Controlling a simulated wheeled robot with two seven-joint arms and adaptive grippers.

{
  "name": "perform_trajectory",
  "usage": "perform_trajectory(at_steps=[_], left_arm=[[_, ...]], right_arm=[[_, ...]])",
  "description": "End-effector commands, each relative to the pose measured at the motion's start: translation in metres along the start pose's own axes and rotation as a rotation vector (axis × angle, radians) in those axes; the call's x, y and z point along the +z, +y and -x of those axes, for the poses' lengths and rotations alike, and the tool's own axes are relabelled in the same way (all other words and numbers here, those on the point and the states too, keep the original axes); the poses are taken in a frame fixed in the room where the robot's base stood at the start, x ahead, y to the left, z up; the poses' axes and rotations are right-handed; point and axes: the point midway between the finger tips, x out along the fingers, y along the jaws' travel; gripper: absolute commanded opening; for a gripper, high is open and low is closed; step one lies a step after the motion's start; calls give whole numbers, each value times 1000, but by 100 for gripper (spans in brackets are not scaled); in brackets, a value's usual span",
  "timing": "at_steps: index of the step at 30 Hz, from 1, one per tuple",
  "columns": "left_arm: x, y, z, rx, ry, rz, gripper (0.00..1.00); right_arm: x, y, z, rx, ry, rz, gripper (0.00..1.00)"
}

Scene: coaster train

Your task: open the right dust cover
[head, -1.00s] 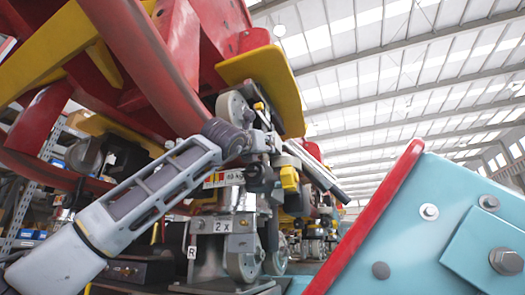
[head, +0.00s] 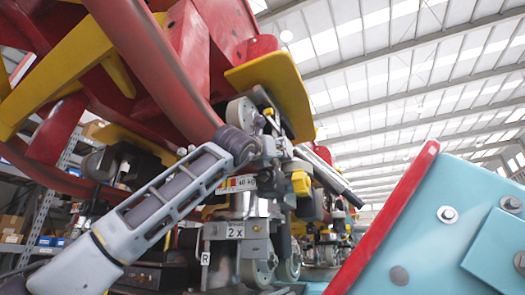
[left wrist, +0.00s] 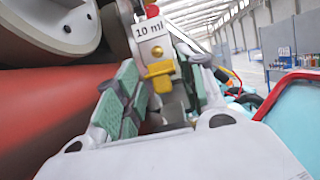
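My left arm reaches in from the lower left in the head view. Its gripper (head: 282,160) is at the wheel assembly under the red and yellow train frame, partly lost among the metal parts. A yellow block (head: 301,183) shows beside the gripper in the head view. I cannot tell for sure which part is the right dust cover. My right gripper is not in view.
A light-blue bolted panel with a red edge (head: 385,220) stands at the right. A thick red tube (head: 160,65) runs close above my arm. Shelves (head: 45,225) stand at far left.

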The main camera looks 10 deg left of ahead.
Motion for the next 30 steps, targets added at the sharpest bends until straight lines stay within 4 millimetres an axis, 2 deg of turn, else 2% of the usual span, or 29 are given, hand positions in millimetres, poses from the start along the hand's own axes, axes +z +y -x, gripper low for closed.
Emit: perform_trajectory(at_steps=[11,30], left_arm=[[0,0,19,-1,-1,0,39],[0,1,66,0,0,0,39]], right_arm=[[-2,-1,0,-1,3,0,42],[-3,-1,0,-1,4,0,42]])
